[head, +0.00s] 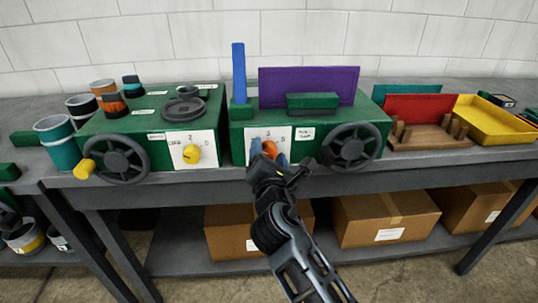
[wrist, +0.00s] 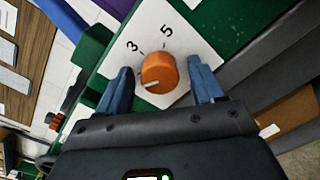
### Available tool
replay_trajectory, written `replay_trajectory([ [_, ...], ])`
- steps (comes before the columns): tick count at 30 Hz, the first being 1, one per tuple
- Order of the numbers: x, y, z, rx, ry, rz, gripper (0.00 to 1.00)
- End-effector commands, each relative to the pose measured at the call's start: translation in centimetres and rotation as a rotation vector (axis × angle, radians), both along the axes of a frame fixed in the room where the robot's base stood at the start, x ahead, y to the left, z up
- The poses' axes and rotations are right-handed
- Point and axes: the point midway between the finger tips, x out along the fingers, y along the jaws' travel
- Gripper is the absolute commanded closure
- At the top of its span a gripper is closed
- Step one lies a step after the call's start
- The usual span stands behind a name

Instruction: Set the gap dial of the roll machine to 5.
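The right green machine (head: 240,124) has a white dial plate with an orange dial (head: 269,149) on its front; I take it as the roll machine, though its label is too small to read. In the wrist view the orange dial (wrist: 159,73) sits below the printed 3 and 5. Its pale mark points to the lower left, away from the 5. My gripper (head: 268,155) is at this dial. Its blue fingers (wrist: 160,75) are open, one on each side of the dial, with gaps showing. The left part of the plate is hidden by a finger.
The left green machine (head: 140,113) has a yellow dial (head: 191,154) and a handwheel (head: 116,159). Another handwheel (head: 351,146) stands just right of my gripper. A purple sheet (head: 309,86) stands upright on the right machine. Boxes (head: 386,218) sit on the shelf below.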

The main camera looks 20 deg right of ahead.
Motion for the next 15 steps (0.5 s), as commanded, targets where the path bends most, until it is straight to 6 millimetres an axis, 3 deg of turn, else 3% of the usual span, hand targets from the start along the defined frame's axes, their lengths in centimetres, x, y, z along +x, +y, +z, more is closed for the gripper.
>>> replay_trajectory([
  [2, -0.01, 0.00, 0.00, 0.000, 0.000, 0.000, 0.40],
  [15, -0.03, 0.00, -0.01, 0.000, 0.000, 0.000, 0.82],
])
